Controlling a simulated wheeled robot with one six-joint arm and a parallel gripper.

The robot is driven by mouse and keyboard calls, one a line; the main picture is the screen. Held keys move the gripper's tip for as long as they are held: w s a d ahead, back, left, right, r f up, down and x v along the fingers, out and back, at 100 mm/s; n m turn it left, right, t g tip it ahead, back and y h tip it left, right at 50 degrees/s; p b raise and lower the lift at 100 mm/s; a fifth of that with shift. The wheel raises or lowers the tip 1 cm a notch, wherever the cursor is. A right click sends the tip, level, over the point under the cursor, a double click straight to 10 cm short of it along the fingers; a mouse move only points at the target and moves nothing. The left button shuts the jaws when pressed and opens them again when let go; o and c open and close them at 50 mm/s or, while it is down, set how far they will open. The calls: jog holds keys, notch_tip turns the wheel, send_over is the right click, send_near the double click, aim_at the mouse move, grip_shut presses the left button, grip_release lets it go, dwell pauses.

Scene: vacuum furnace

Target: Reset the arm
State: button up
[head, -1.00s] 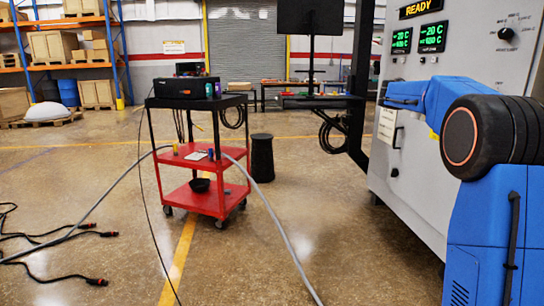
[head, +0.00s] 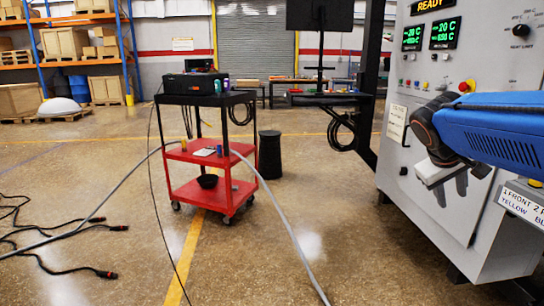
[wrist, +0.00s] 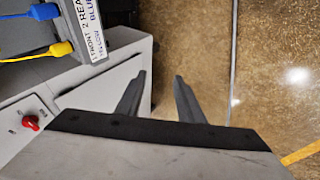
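My blue arm (head: 500,125) reaches in from the right edge of the head view, in front of the grey furnace cabinet. My gripper (head: 456,196) hangs below the dark wrist joint in front of the cabinet's lower front, its fingers pointing down. In the wrist view my gripper (wrist: 160,78) shows two dark fingers standing apart with nothing between them. Cabinet surface and floor lie beyond the fingertips.
The furnace cabinet (head: 401,222) has a READY panel and knobs. A labelled box (wrist: 90,35) with yellow and blue plugs is close by. A red cart (head: 208,199) stands left of centre; a grey hose (head: 281,222) and black cables (head: 60,260) lie on the floor.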

jog(key=s+a+f+y, duration=0.3)
jog(key=s+a+f, duration=0.4)
jog(key=s, duration=0.3)
jog(key=s+a+f+m+t+y, duration=0.1)
jog(key=s+a+f+y, duration=0.2)
jog(key=s+a+f, duration=0.5)
jog(key=shift+s+a+f, duration=0.25)
jog(key=shift+s+f, duration=0.55)
jog(key=shift+s, duration=0.1)
